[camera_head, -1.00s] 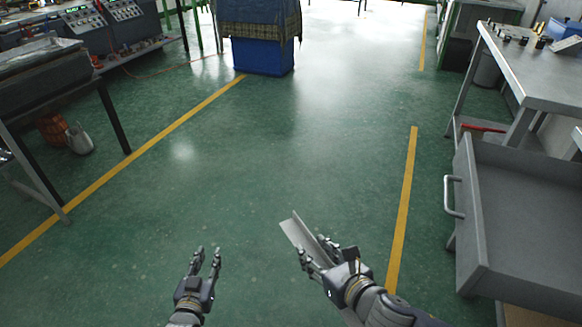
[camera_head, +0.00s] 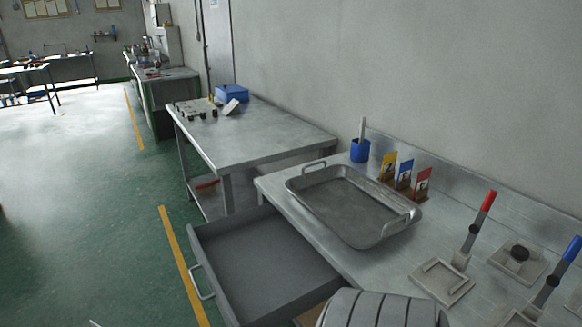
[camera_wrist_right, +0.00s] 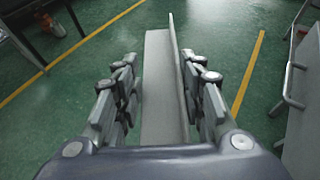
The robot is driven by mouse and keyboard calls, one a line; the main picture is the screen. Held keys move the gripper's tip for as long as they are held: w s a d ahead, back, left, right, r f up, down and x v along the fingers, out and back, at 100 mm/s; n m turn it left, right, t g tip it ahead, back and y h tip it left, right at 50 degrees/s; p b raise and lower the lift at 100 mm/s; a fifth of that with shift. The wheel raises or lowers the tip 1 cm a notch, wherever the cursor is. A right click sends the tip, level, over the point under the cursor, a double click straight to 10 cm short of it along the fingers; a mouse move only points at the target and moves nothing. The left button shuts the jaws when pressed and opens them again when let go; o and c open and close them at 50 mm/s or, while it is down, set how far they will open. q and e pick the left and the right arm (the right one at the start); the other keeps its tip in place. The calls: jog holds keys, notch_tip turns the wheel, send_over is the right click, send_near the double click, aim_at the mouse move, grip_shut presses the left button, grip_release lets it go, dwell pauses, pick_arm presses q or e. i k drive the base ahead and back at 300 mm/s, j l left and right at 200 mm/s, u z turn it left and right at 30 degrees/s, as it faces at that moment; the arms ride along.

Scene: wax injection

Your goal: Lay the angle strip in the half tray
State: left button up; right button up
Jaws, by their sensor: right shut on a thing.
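The angle strip (camera_wrist_right: 163,90) is a long grey metal L-profile. In the right wrist view it lies between the fingers of my right gripper (camera_wrist_right: 159,66), which is shut on it, and it sticks out ahead over the green floor. A small light tip at the lower left edge of the head view may be its end; I cannot tell. A shallow metal tray with two handles (camera_head: 350,208), likely the half tray, sits empty on the steel bench at the right. My right gripper is apart from it. My left gripper is out of view.
A grey drawer (camera_head: 262,262) stands open below the bench (camera_head: 285,188). On the bench are a blue cup (camera_head: 360,151), coloured cards (camera_head: 404,173) and a red-handled clamp (camera_head: 470,235). Another steel table (camera_head: 250,135) stands behind. The floor at left is clear.

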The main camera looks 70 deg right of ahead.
aim_at(341, 210)
jog(key=i+j+z, duration=0.15)
jog(key=i, duration=0.3)
jog(key=i+j+z, duration=0.1)
jog(key=i, duration=0.35)
jog(key=i+j+z, duration=0.15)
jog(key=i, duration=0.3)
jog(key=i+z, duration=0.4)
jog(key=i, duration=0.15)
jog(key=i+z, duration=0.4)
jog(key=i, duration=0.15)
jog(key=i+j+z, duration=0.4)
jog(key=i+z, duration=0.25)
jog(key=z, duration=0.2)
jog(key=i+z, duration=0.2)
jog(key=z, duration=0.25)
jog(key=i+j+z, duration=0.2)
jog(key=z, duration=0.25)
jog(key=i+j+z, duration=0.2)
jog(key=z, duration=0.25)
